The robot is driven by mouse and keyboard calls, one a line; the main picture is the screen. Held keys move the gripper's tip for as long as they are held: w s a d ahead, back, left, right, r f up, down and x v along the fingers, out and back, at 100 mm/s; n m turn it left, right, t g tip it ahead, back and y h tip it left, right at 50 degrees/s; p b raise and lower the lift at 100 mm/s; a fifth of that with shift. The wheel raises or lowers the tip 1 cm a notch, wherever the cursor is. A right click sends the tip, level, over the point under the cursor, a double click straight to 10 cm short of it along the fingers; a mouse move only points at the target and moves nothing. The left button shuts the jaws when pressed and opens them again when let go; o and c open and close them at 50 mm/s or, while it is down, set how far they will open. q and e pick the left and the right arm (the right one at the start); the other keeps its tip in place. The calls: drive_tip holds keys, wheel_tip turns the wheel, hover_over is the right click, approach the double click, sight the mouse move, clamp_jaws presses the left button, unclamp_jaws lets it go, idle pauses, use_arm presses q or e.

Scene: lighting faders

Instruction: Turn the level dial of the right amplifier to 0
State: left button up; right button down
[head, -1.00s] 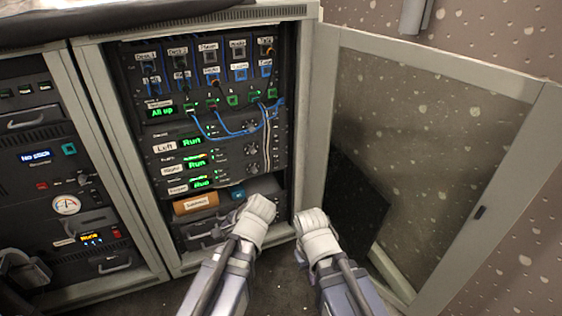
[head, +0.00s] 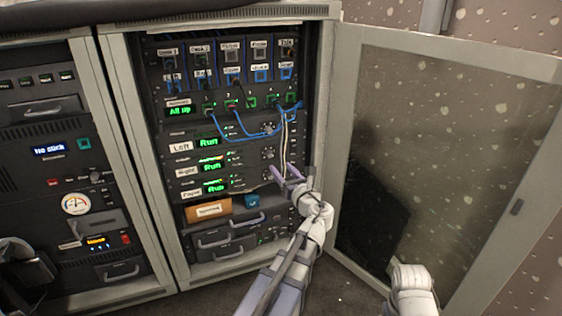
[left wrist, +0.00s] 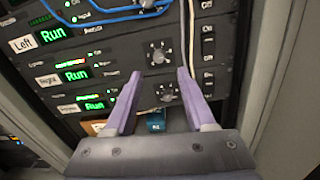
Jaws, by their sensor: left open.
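The right amplifier (head: 238,164) is the middle of three stacked units, with a "Right" label and a green "Run" display. Its round level dial (head: 268,153) also shows in the left wrist view (left wrist: 158,52); its setting is too small to read. My left gripper (head: 284,172) is open and empty in front of the amplifiers. In the left wrist view its purple fingertips (left wrist: 159,72) appear just below the right amplifier's dial, apart from it. Of my right arm only the white wrist part shows at lower right; its fingers are not visible.
The left amplifier (head: 180,147) is above, and the lowest amplifier's dial (left wrist: 166,92) appears between my fingers. Blue cables (head: 245,136) and white cables (head: 284,135) hang near the dials. The open cabinet door (head: 440,150) stands to the right.

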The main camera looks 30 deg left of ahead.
sight(271, 156)
use_arm(q)
drive_tip(key=x, duration=0.7)
drive_tip(key=shift+w+a, duration=0.1)
drive_tip(key=shift+a, duration=0.15)
clamp_jaws()
idle(0.4)
